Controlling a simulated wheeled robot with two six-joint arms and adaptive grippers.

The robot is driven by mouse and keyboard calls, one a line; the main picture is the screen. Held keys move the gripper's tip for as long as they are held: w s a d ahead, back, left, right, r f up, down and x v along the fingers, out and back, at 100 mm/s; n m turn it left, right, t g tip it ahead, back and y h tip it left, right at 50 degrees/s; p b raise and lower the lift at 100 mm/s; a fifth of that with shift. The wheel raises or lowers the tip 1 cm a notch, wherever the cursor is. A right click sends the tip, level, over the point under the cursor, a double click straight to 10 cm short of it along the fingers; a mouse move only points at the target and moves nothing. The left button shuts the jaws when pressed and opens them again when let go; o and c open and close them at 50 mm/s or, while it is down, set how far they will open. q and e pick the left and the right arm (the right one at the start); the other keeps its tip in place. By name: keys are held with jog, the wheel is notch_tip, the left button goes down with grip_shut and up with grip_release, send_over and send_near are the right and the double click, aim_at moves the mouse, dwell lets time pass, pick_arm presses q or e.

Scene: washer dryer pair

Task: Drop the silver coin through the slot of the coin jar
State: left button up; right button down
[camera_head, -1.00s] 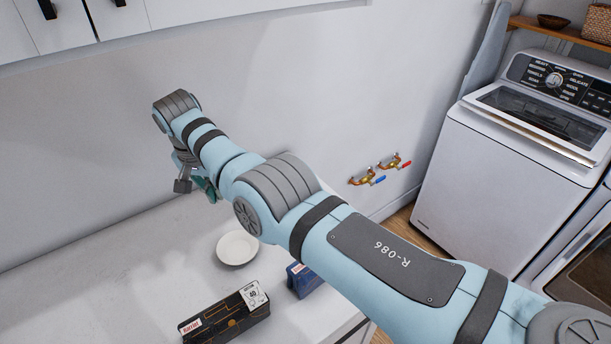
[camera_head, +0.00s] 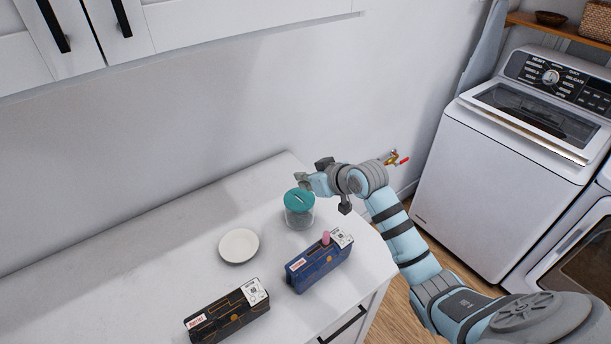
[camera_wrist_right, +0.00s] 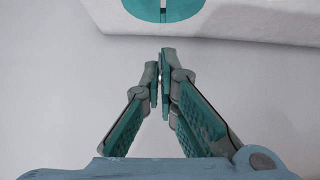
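The coin jar (camera_head: 299,215) is clear, with a teal lid (camera_head: 298,197) that has a dark slot, and stands upright near the counter's back right corner. My right gripper (camera_head: 303,181) is just above and beside the lid's back right edge. In the right wrist view, my right gripper (camera_wrist_right: 163,75) has its fingertips almost together, with a thin grey sliver between them that looks like the silver coin (camera_wrist_right: 162,78) edge-on, mostly hidden. The lid (camera_wrist_right: 164,8) and its slot show at that view's top edge, apart from the fingertips. My left gripper is not in view.
An empty white plate (camera_head: 239,245) lies left of the jar. A blue box (camera_head: 318,268) with a pink piece on top and a black box (camera_head: 226,313) stand in front. The wall is behind; a washer (camera_head: 505,160) stands to the right, past a floor gap.

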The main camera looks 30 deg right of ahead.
aim_at(304, 204)
jog(key=shift+s, duration=0.15)
jog(key=shift+a+f, duration=0.2)
jog(key=shift+f, duration=0.25)
jog(key=shift+w+f, duration=0.2)
jog(key=shift+f, duration=0.5)
notch_tip(304, 204, down, 3)
jog(key=b, duration=0.3)
jog(key=shift+s+d+f, duration=0.1)
jog(key=shift+s+f+b, duration=0.3)
jog(key=shift+f, duration=0.3)
jog(key=c, duration=2.3)
grip_release()
jog(key=o, duration=0.6)
jog(key=shift+a, duration=0.2)
jog(key=shift+w+f, duration=0.1)
jog(key=shift+w, duration=0.05)
